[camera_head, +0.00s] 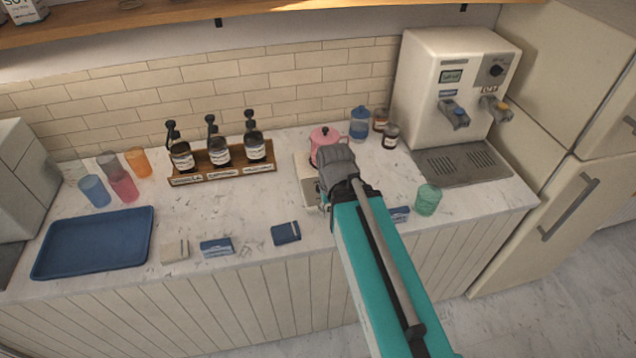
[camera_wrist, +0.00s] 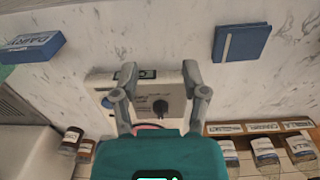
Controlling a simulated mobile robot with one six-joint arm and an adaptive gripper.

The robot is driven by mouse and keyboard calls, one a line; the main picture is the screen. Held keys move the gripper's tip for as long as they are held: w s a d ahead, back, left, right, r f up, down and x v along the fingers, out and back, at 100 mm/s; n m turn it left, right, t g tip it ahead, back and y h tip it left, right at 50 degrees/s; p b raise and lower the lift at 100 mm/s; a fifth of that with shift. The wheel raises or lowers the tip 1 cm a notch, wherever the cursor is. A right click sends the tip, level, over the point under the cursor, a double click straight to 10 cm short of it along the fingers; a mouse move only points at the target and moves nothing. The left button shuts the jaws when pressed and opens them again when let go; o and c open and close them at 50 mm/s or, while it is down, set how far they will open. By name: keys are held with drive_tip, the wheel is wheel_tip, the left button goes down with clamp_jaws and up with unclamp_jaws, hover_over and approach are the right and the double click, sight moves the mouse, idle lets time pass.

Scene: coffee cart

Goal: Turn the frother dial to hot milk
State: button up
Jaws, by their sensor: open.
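The frother is a cream base (camera_head: 307,182) on the counter, with a pink lidded jug (camera_head: 323,136) on it; my arm hides most of its front in the head view. In the wrist view the frother (camera_wrist: 175,90) lies beneath my gripper. Its dark round dial (camera_wrist: 160,107) shows between my two fingers, and a small dark label or display (camera_wrist: 148,74) sits near its edge. I cannot read the dial's setting. My gripper (camera_wrist: 158,74) is open and empty, with one finger on each side of the dial. I cannot tell whether they touch it.
A wooden rack of pump bottles (camera_head: 222,174) stands left of the frother. Jars (camera_head: 390,136) and a dispenser machine (camera_head: 455,90) are to its right. Small boxes (camera_head: 286,233) line the front edge near a blue tray (camera_head: 95,243). A green cup (camera_head: 428,200) stands right of my arm.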

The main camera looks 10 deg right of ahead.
drive_tip(key=o, duration=0.3)
drive_tip(key=shift+o, duration=0.3)
drive_tip(key=shift+w, duration=0.15)
drive_tip(key=w+r+n+p, duration=0.3)
drive_tip(key=w+n, duration=0.4)
drive_tip(key=n, duration=0.2)
drive_tip(key=w+r+n+p, duration=0.4)
drive_tip(key=w+n, duration=0.4)
drive_tip(key=n, duration=0.1)
drive_tip(key=shift+w+d, duration=0.3)
drive_tip(key=shift+d, duration=0.1)
wheel_tip(320, 180, down, 14)
drive_tip(key=b, duration=1.3)
drive_tip(key=shift+r, duration=0.2)
drive_tip(key=shift+b, duration=0.3)
